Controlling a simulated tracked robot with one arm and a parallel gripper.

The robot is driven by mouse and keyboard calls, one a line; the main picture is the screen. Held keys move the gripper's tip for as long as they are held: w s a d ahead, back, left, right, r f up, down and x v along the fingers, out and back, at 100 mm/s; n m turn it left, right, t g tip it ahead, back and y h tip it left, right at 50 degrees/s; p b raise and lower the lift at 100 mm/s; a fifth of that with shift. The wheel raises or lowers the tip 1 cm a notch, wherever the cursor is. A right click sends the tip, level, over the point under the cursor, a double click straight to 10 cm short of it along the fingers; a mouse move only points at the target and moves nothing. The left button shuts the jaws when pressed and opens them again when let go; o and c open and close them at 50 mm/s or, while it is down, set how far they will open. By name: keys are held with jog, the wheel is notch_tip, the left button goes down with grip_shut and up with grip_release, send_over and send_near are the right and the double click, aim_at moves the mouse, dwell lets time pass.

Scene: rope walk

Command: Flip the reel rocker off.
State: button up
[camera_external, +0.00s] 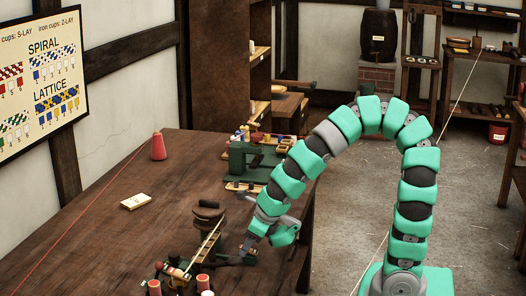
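My arm arches over from the right, and my gripper (256,247) points down near the front right edge of the wooden bench (120,226). Its tips are small and dark here, and I cannot tell whether they are apart or shut. A small dark block (248,258) sits on the bench right at the tips; it may carry the reel rocker, but no rocker can be made out. I cannot tell if the tips touch it. Left of my gripper stands a machine with a dark round reel (208,211) on top.
Red-topped bobbins (203,282) stand at the bench's front. A green machine (252,160) with small parts stands behind my gripper. A red cord runs along the left. The bench's middle is mostly clear.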

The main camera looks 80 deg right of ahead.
jog(key=p+v, duration=0.4)
jog(key=v, duration=0.9)
jog(key=shift+r, duration=0.3)
jog(key=shift+s, duration=0.15)
